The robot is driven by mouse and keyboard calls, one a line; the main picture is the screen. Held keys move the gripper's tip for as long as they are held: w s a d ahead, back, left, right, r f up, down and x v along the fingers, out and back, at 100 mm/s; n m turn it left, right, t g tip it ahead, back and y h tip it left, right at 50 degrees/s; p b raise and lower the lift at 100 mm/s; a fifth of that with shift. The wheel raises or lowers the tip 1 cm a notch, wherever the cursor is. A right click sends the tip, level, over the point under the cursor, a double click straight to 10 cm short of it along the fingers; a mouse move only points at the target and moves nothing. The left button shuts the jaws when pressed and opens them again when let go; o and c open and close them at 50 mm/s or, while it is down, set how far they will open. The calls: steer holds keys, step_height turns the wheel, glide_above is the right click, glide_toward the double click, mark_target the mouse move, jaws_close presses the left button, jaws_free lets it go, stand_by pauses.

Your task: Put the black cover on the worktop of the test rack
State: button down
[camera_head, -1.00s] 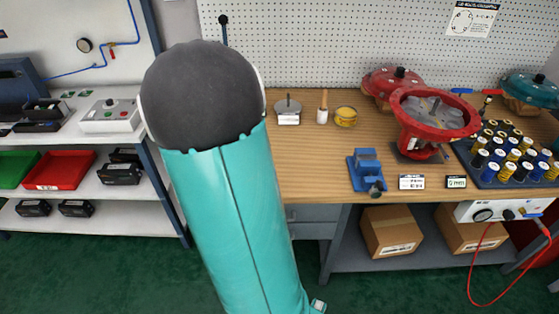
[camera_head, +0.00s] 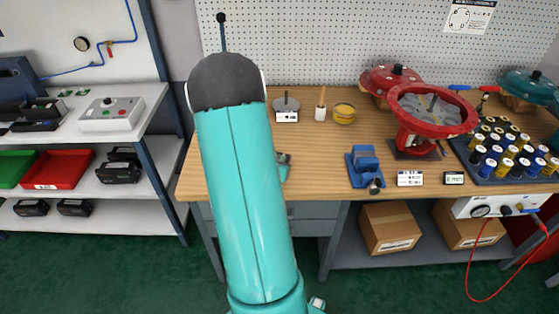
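The test rack stands at the left, and its pale worktop (camera_head: 150,97) carries a grey control box and several dark boxes (camera_head: 38,114). I cannot pick out the black cover for certain; my arm hides part of the wooden bench, and the cover may be behind it. My gripper is not visible. My large teal arm link stands in front of the bench. A small grey and teal piece shows at its right edge, probably part of my arm, but no fingertips can be made out.
The control box (camera_head: 110,113) stands mid-worktop. A gap separates rack and bench.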

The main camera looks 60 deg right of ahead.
steer(key=c, duration=2)
jaws_free()
steer(key=shift+f, duration=0.1)
steer(key=o, duration=0.4)
